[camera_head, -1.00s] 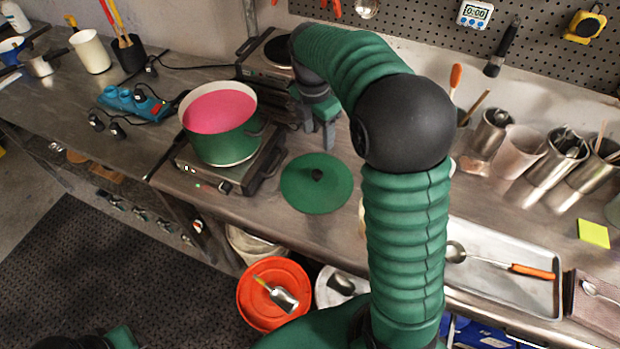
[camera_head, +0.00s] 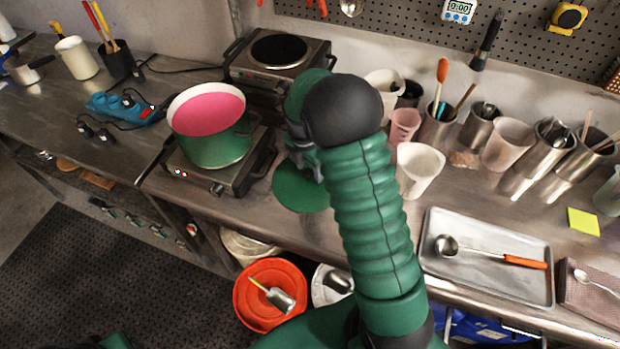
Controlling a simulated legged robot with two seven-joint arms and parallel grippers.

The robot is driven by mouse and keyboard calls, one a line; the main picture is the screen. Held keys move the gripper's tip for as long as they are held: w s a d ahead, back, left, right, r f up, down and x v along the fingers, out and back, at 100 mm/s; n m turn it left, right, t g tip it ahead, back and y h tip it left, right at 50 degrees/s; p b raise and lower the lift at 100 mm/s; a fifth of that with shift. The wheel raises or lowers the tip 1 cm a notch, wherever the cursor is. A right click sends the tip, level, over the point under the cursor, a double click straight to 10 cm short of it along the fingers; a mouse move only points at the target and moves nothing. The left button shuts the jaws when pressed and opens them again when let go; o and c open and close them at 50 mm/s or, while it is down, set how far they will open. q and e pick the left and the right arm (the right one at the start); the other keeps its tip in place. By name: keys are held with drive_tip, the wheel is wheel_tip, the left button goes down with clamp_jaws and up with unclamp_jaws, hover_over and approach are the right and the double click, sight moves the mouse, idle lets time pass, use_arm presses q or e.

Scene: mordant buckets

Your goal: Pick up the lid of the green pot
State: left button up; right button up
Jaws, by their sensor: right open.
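The green lid (camera_head: 298,191) lies flat on the steel bench, to the right of the hotplate. Its knob and far part are hidden behind my right gripper and arm. The green pot (camera_head: 212,128) stands uncovered on the front hotplate (camera_head: 233,176) and holds pink liquid. My right gripper (camera_head: 309,168) is open, pointing down over the lid's far right part; I cannot tell whether its fingers touch the lid or surround the knob. My left gripper is not in view; only a bit of my left arm shows at the bottom left.
A second hotplate (camera_head: 277,56) stands empty behind. White cups (camera_head: 418,168) and several steel containers stand right of my arm. A metal tray (camera_head: 485,279) with a ladle lies at the right. An orange bucket (camera_head: 270,292) stands below the bench's front edge.

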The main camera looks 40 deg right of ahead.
drive_tip(key=shift+w+a, duration=0.1)
drive_tip(key=shift+a, duration=0.4)
drive_tip(key=shift+c, duration=0.5)
drive_tip(key=c, duration=0.5)
drive_tip(key=shift+d, duration=0.35)
clamp_jaws()
drive_tip(key=shift+a, duration=0.1)
drive_tip(key=shift+a+f, duration=0.1)
